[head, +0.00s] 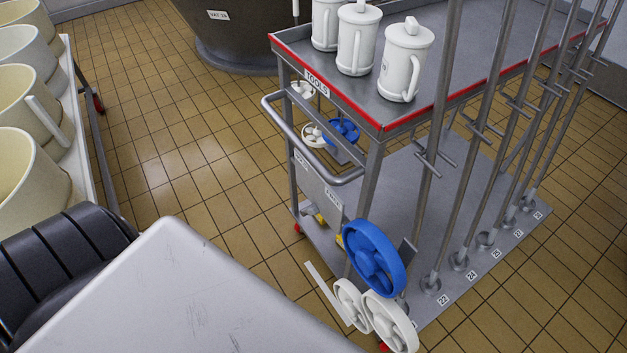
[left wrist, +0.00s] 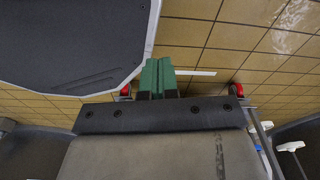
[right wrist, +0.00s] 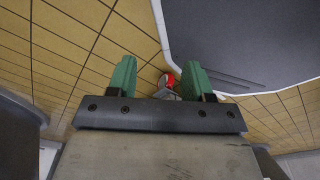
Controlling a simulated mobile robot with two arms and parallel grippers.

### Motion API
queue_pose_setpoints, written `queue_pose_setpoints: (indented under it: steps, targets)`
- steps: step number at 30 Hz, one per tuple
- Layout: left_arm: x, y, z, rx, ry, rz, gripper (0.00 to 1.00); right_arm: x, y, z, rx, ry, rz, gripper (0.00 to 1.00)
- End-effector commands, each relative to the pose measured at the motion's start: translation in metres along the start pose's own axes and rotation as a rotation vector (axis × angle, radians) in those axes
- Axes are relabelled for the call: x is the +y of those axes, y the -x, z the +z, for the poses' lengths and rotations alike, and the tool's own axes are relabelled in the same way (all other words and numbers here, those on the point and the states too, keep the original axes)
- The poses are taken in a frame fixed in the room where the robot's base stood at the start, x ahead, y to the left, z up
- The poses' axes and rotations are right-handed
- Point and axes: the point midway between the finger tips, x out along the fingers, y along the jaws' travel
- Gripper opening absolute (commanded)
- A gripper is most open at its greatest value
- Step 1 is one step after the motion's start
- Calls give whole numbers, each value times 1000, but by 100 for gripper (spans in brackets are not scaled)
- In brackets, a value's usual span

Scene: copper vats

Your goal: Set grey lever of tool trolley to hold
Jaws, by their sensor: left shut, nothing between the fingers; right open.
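The tool trolley (head: 398,128) stands right of centre in the head view, with a red-edged top and a sign reading TOOLS. A panel (head: 318,178) with small labels hangs below its push handle (head: 300,150); the label words are too small to read. Below the panel are yellow pieces and a grey part (head: 321,218); I cannot tell whether this is the grey lever or how it is set. My left gripper (left wrist: 158,78) is shut and empty above the floor. My right gripper (right wrist: 160,80) is open and empty above the floor. Neither gripper shows in the head view.
White jugs (head: 403,60) stand on the trolley top. Blue (head: 374,257) and white (head: 388,320) wheels sit at its near corner. Poles (head: 480,150) rise from the lower deck. A rack of cream tubs (head: 30,170) stands left. Tiled floor (head: 190,150) between is clear.

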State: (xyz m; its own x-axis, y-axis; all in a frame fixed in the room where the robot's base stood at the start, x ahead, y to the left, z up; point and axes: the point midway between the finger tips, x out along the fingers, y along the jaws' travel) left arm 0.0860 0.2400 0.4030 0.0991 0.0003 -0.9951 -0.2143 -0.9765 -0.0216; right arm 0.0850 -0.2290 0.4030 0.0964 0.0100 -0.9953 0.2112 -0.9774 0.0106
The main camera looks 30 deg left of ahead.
Motion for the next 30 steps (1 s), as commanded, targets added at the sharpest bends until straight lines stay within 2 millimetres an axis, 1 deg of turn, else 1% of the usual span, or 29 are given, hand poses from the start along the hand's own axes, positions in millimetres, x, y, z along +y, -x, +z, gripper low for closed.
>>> queue_pose_setpoints:
  steps: [2, 5, 8, 9, 11, 12, 13, 14, 15, 17, 18, 20, 21, 23, 24, 25, 27, 30]
  targets:
    - [1, -6, -7, 27, -25, 0, 0, 3, -5, -7, 6, 0, 3, 51]
    - [-1, -21, -32, 118, -113, -10, 0, 4, -15, -27, 19, -3, 5, 51]
    - [-8, -37, -74, 273, -269, -55, 0, 5, -24, -61, 41, -7, 7, 51]
    - [-12, -42, -94, 345, -343, -90, 0, 5, -26, -76, 50, -9, 8, 51]
    - [-19, -47, -126, 457, -459, -160, 0, 6, -24, -99, 63, -13, 9, 51]
    - [-24, -47, -146, 527, -538, -218, 0, 7, -21, -114, 73, -15, 11, 51]
    - [-29, -47, -160, 575, -595, -267, 0, 8, -17, -124, 79, -17, 11, 51]
    - [-33, -46, -174, 621, -650, -320, 0, 8, -13, -134, 87, -18, 12, 51]
    - [-39, -43, -192, 679, -722, -399, 0, 9, -6, -146, 97, -21, 14, 51]
    - [-48, -37, -216, 753, -824, -530, 0, 11, 7, -162, 112, -24, 16, 51]
    - [-55, -31, -232, 795, -888, -627, 0, 11, 16, -171, 121, -26, 17, 51]
    - [-65, -21, -252, 843, -976, -785, 0, 12, 33, -183, 136, -28, 19, 51]
    - [-72, -14, -264, 864, -1029, -897, 0, 13, 44, -188, 145, -30, 20, 51]
    - [-81, 0, -279, 880, -1095, -1069, 0, 14, 63, -194, 159, -33, 23, 51]
    - [-87, 9, -287, 879, -1132, -1184, 0, 14, 76, -196, 167, -34, 24, 51]
    - [-91, 15, -292, 873, -1154, -1267, 0, 15, 85, -197, 174, -35, 25, 51]
    - [-99, 31, -301, 844, -1193, -1445, 0, 15, 106, -196, 186, -37, 28, 51]
    - [-108, 50, -308, 787, -1219, -1651, 0, 15, 130, -192, 200, -39, 31, 51]
